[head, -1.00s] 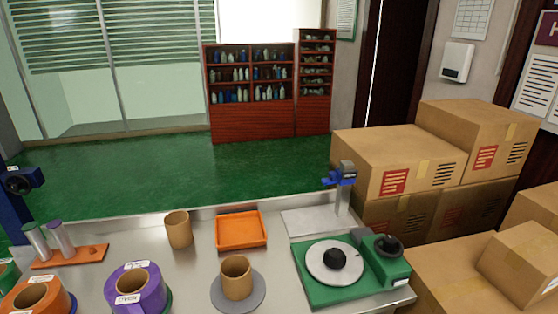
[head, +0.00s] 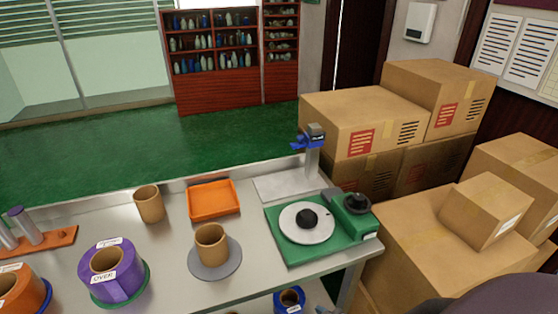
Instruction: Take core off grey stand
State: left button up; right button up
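A brown cardboard core (head: 212,246) stands upright on the round grey stand (head: 229,266) near the front of the steel table. A second brown core (head: 149,204) stands upright directly on the table, behind and to the left. Neither of my grippers shows in the head view, and nothing is touching either core. A dark rounded shape at the bottom right corner seems to be part of my own arm.
An orange tray (head: 213,199) lies behind the grey stand. A green turntable device (head: 322,230) is to the right. A purple roll (head: 110,272) and an orange roll (head: 18,292) sit left. Cardboard boxes (head: 445,240) crowd the table's right side. A blue roll (head: 289,300) is below the table.

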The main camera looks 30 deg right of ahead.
aim_at(215, 256)
jog(key=j+z, duration=0.1)
jog(key=z, duration=0.3)
jog(key=j+z, duration=0.25)
jog(key=j, duration=0.2)
jog(key=j+z, duration=0.25)
jog(key=j, duration=0.2)
jog(key=j+z, duration=0.1)
jog(key=j, duration=0.35)
jog(key=k+j+z, duration=0.1)
jog(key=j, duration=0.7)
jog(key=k+j, duration=0.15)
jog(key=j, duration=0.7)
jog(key=k+j+z, duration=0.1)
jog(key=j, duration=0.3)
jog(key=i, duration=0.25)
